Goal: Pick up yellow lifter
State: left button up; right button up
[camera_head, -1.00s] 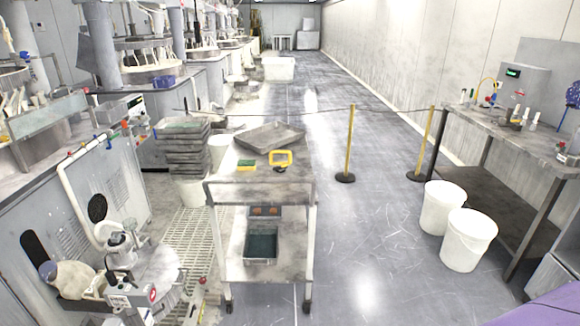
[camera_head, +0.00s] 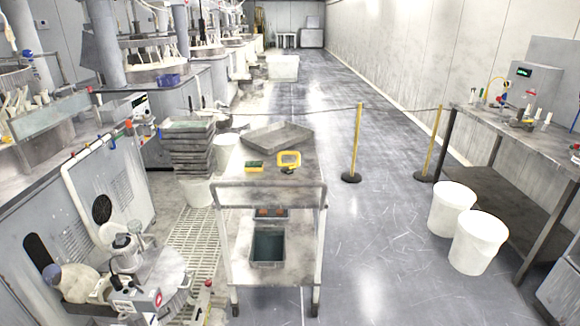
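The yellow lifter (camera_head: 289,159) is a yellow loop-shaped handle with a dark base. It rests on the top of a grey cart (camera_head: 262,188) in the middle of the view, near the right side of that top. A small yellow and green block (camera_head: 254,166) lies to its left. A shallow grey tray (camera_head: 278,138) sits behind it on the same top. Neither of my grippers shows in the head view, and nothing is seen touching the lifter.
Stacked grey trays (camera_head: 190,150) stand left of the cart, beside grey machines. A barrier post (camera_head: 356,150) with a rope stands to the right. White buckets (camera_head: 480,243) stand by a workbench (camera_head: 520,135) at the right. The floor right of the cart is clear.

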aim_at(281, 153)
jog(key=i+j+u, duration=0.1)
jog(key=i, duration=0.4)
jog(key=i+j+u, duration=0.1)
jog(key=i, duration=0.35)
